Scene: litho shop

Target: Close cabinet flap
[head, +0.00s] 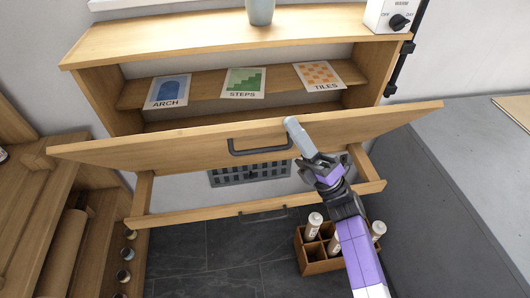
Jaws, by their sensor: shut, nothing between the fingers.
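The wooden cabinet (90,95) stands ahead in the head view. Its wide flap (190,152) hangs partly open, tilted out from the cabinet front, with the shelf interior showing above its top edge. A dark bar handle (258,150) is on the flap's outer face. My gripper (293,124) is shut and empty. Its tip overlaps the flap's top edge, just right of the handle's right end. I cannot tell whether it touches the flap. The flap hides the lower part of the interior.
Cards marked ARCH (168,91), STEPS (243,83) and TILES (319,76) rest on the shelf. A drawer (190,218) is pulled out below. A wooden crate (312,267) with bottles stands on the floor. A grey counter (470,160) is at right, wooden furniture (35,215) at left.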

